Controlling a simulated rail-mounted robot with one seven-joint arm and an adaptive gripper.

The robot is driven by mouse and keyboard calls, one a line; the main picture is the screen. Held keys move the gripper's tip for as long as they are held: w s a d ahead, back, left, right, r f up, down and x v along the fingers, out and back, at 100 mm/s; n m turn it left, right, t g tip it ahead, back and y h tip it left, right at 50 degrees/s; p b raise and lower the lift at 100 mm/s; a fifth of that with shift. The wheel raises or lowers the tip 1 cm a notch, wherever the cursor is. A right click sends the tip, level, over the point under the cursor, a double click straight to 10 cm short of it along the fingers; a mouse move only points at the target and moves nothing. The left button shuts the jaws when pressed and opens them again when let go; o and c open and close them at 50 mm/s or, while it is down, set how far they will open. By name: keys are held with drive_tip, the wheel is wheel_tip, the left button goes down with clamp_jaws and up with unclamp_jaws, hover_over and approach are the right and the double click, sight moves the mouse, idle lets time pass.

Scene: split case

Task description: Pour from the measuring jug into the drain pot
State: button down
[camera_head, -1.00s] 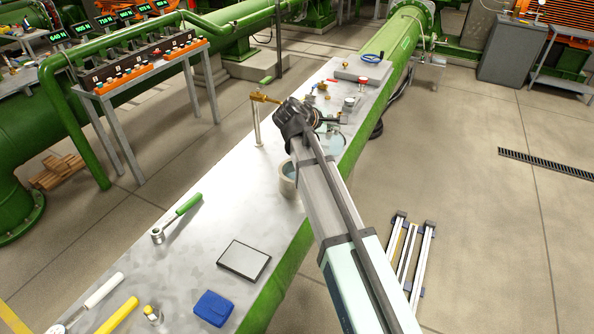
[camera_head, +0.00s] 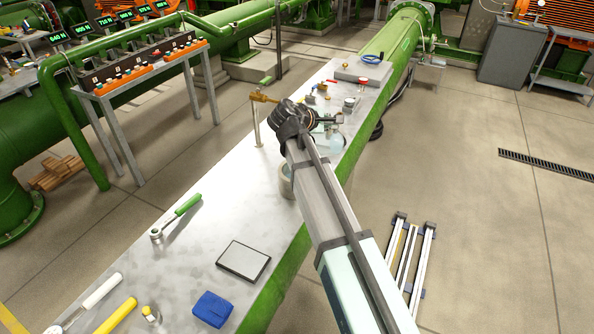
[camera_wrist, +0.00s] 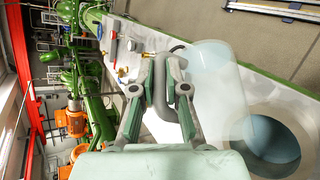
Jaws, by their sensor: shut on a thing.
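My gripper (camera_wrist: 162,92) is shut on the grey handle of the measuring jug (camera_wrist: 215,85), a clear, pale bluish vessel. In the head view the jug (camera_head: 335,133) shows only in part behind my gripper (camera_head: 322,118). The drain pot (camera_wrist: 302,118) is a pale round pot with a dark bluish inside. In the wrist view the jug's lower edge overlaps the pot's rim. In the head view the pot (camera_head: 285,184) stands on the bench, mostly hidden by my arm. I cannot tell the jug's exact tilt or see any stream of liquid.
The long metal bench (camera_head: 190,258) has green sides. A brass tap on a stand (camera_head: 258,112) is close left of my gripper. Small fittings and a blue ring (camera_head: 371,58) lie at the far end. A ratchet (camera_head: 177,217), a tablet (camera_head: 243,260) and a blue cloth (camera_head: 212,308) lie nearer.

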drive_tip(key=shift+s+a+r+t+h+b, duration=0.25)
drive_tip(key=shift+s+a+b, duration=0.1)
drive_tip(key=shift+a, duration=0.3)
drive_tip(key=shift+s+a+r+t+h+b, duration=0.2)
drive_tip(key=shift+s+a+r+t+h, duration=0.1)
drive_tip(key=shift+a, duration=0.3)
idle(1.1)
drive_tip(key=shift+s+a+r+n+t+h+b, duration=0.45)
drive_tip(key=shift+a+t+h+b, duration=0.1)
drive_tip(key=shift+a+h+b, duration=0.15)
idle(1.9)
drive_tip(key=shift+s+a+r+n+t+h+b, duration=0.2)
drive_tip(key=shift+s+a+t+h+b, duration=0.1)
drive_tip(key=shift+a+h+b, duration=0.15)
drive_tip(key=shift+s+a+r+n+t+h+b, duration=0.1)
drive_tip(key=shift+s+a+n+t+h+b, duration=0.15)
drive_tip(key=shift+a+b, duration=0.3)
idle(2.1)
